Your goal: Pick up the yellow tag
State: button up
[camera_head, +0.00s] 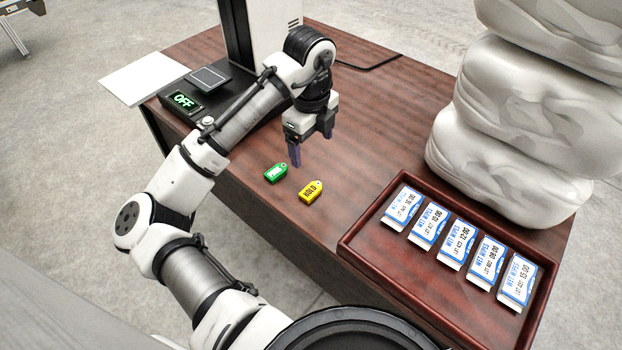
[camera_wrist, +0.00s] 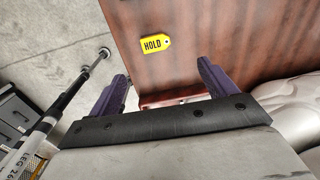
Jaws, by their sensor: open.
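The yellow tag (camera_head: 311,190), marked HOLD, lies flat on the brown wooden desk (camera_head: 385,120) near its front edge. It also shows in the wrist view (camera_wrist: 156,44), beyond my fingertips and between their lines. My gripper (camera_head: 311,148) is open and empty above the desk, behind the yellow tag in the head view. Its two purple fingers also show in the wrist view (camera_wrist: 163,77), apart from the tag. A green tag (camera_head: 276,173) lies just left of the yellow tag, close but apart from it.
A red-brown tray (camera_head: 372,262) with several wet wipes packs (camera_head: 440,258) stands to the right of the tags. White wrapped sacks (camera_head: 510,110) are stacked at the back right. The desk around the tags is clear.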

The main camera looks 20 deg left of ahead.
send_over(312, 189)
jog(key=f, duration=0.8)
jog(key=shift+a+f, duration=0.2)
jog(key=shift+f, duration=0.15)
jog(key=shift+d+f+p, duration=0.15)
jog(key=shift+f+p, duration=0.35)
jog(key=shift+f, duration=2.2)
jog(key=shift+c, duration=0.2)
jog(key=c, duration=1)
jog(key=shift+r, duration=0.15)
notch_tip(312, 189, up, 20)
